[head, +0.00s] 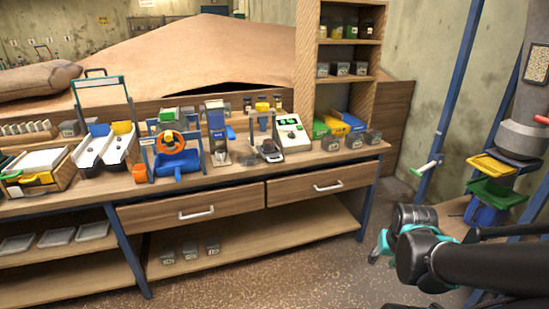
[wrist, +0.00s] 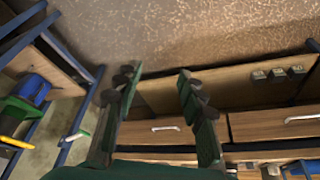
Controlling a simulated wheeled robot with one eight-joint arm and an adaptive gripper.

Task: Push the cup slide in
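No part is clearly marked as the cup slide. A blue upright device (head: 216,122) with a small metal part at its foot stands on the workbench, and a white device with a green display (head: 291,132) stands to its right; I cannot tell whether either holds the slide. My gripper (head: 382,247) is low at the right in the head view, in front of the bench's right end and apart from it. In the wrist view my gripper (wrist: 156,76) has its two fingers spread with nothing between them.
The workbench has two closed drawers (head: 197,213) and a lower shelf (head: 255,242). Yellow (head: 493,165) and green (head: 496,192) trays hang beside blue posts at the right. An orange-wheeled device (head: 176,142) stands left of centre. The floor before the bench is clear.

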